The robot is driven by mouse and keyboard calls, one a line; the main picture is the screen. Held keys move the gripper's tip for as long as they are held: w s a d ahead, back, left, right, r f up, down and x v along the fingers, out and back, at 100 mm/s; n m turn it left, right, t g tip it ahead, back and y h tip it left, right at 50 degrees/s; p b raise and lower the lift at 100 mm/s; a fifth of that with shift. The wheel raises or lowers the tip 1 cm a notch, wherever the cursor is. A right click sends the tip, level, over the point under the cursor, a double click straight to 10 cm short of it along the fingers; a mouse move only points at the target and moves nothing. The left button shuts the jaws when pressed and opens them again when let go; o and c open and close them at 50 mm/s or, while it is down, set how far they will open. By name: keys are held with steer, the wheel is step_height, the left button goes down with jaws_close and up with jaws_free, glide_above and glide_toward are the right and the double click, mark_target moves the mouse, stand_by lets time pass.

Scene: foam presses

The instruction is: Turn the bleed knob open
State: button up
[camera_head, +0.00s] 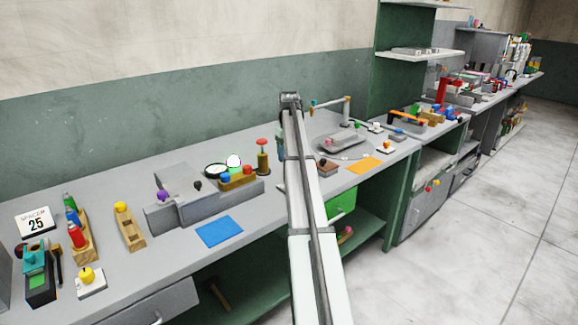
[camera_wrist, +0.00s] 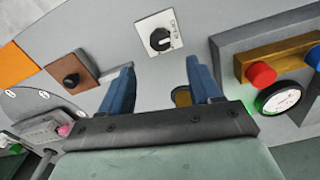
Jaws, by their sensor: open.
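A black knob (camera_wrist: 160,39) on a white plate with small markings stands ahead of my gripper in the wrist view. Another black knob (camera_wrist: 72,80) on a brown block is to its left; no readable label shows which is the bleed knob. The brown block (camera_head: 328,168) also shows in the head view, just right of my arm. My gripper (camera_wrist: 160,82) is open, its two blue fingers wide apart and nothing between them. The white-plate knob lies beyond the fingertips, between their lines, apart from both. In the head view my arm seems to hide that knob and most of the gripper.
A wooden block with red (camera_wrist: 261,74) and blue buttons and a round gauge (camera_wrist: 277,98) stand close to the right finger. An orange mat (camera_head: 364,165) and a blue mat (camera_head: 220,231) lie on the grey bench. Bare bench surrounds the white plate.

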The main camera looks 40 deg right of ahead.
steer(key=shift+r, duration=1.65)
